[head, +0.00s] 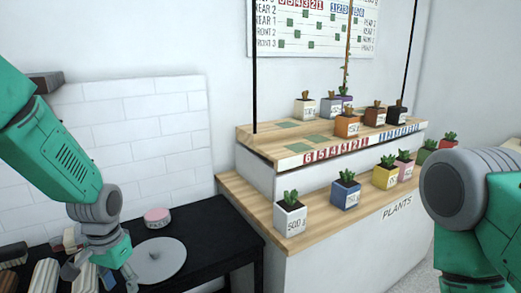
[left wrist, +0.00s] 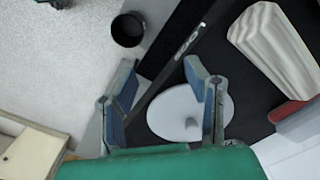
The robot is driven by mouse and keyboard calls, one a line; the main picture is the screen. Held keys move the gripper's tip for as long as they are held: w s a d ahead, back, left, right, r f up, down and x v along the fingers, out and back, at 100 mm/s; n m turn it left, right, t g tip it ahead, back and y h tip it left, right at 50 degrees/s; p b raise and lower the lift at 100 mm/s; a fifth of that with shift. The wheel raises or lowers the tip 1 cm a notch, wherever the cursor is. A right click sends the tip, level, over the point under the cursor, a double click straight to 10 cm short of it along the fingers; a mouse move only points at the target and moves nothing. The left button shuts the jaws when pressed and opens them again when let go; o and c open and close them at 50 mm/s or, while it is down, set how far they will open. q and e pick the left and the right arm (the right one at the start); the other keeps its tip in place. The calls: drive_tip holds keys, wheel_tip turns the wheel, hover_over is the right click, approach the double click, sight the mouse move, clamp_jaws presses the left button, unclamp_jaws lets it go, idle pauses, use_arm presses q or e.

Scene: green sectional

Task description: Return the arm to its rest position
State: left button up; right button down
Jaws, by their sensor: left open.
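My left arm (head: 60,150) comes in from the left in the head view and hangs down over the black table. Its gripper (head: 98,277) is low over the table's left part, beside a grey round disc with a knob (head: 158,262). In the left wrist view the two fingers of my left gripper (left wrist: 160,92) are spread apart with nothing between them. The disc (left wrist: 178,112) shows beyond the fingers, partly covered by the right one. My right arm (head: 462,200) shows at the right edge of the head view, and its gripper is out of the picture.
A black table (head: 215,238) holds a pink round item (head: 157,217) and several pale blocks (head: 45,275). A wooden two-level plant stand (head: 310,232) with several potted plants stands to the right. A dark cup (left wrist: 128,29) shows in the wrist view.

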use_arm(q)
drive_tip(key=s+d+f, duration=0.2)
drive_tip(key=s+f, duration=1)
drive_tip(key=f, duration=0.1)
drive_tip(key=s+f+n, duration=0.1)
drive_tip(key=s+f, duration=0.1)
drive_tip(key=s, duration=0.6)
drive_tip(key=s+f, duration=0.3)
drive_tip(key=s, duration=0.6)
drive_tip(key=shift+d+n+t, duration=0.25)
drive_tip(key=shift+n+t, duration=0.15)
drive_tip(key=shift+s, duration=0.1)
drive_tip(key=shift+c, duration=0.4)
drive_tip(key=shift+c, duration=0.6)
drive_tip(key=shift+a, duration=0.1)
